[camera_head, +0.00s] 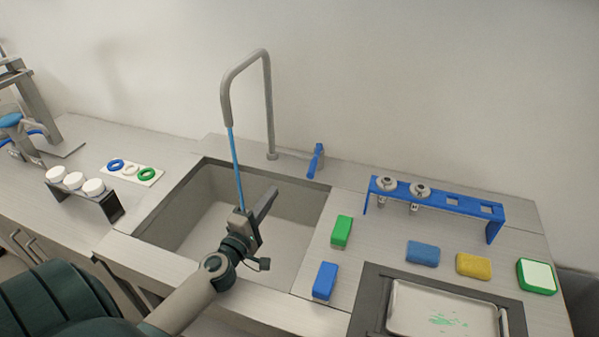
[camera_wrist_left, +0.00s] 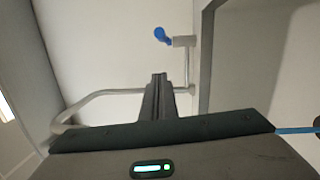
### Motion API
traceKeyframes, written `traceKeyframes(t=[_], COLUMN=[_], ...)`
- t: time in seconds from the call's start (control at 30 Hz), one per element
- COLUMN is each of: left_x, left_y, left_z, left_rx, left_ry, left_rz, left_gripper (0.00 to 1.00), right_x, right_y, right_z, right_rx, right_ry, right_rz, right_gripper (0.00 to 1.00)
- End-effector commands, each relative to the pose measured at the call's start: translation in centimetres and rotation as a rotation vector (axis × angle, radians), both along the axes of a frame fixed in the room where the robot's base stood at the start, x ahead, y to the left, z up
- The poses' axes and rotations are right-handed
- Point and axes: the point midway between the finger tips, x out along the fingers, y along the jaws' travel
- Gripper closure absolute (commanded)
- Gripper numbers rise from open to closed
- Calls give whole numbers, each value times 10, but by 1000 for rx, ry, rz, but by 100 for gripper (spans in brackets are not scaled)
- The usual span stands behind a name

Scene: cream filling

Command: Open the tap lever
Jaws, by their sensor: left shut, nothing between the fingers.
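The tap (camera_head: 268,100) rises behind the sink, its grey spout curving over and down to the left. Its blue lever (camera_head: 316,160) stands on the right of the tap base and also shows in the wrist view (camera_wrist_left: 161,35). A thin straight blue line (camera_head: 233,160), like a stream of water, runs from the spout down to behind my left gripper. My left gripper (camera_head: 271,194) is shut and empty above the sink, to the left of and nearer than the lever, clearly apart from it. Its closed fingers (camera_wrist_left: 158,80) point toward the tap in the wrist view. My right gripper is not in view.
The sink (camera_head: 185,205) is an open basin below my arm. Right of it are a green block (camera_head: 341,232), a blue block (camera_head: 324,281), a blue rack (camera_head: 455,203) and a metal tray (camera_head: 420,312). A rack with white caps (camera_head: 93,187) stands left. A wall closes the back.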

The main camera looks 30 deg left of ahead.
Motion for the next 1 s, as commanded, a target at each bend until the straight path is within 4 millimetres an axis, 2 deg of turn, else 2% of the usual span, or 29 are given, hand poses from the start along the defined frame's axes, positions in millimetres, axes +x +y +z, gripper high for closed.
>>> traceKeyframes(t=[0.2, 0.67, 0.87, 1.0], left_x=[-7, -6, 4, 20], left_y=[0, 0, 2, 4], left_z=[-12, -13, -12, -9], left_rx=[-123, -134, -134, -134], left_ry=[32, 33, 33, 33], left_rz=[-15, -16, -15, -14], left_gripper=[100, 100, 100, 100], right_x=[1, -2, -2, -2], right_y=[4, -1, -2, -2], right_z=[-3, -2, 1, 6], right_rx=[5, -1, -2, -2], right_ry=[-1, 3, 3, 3], right_rz=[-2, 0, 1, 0], right_gripper=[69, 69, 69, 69])
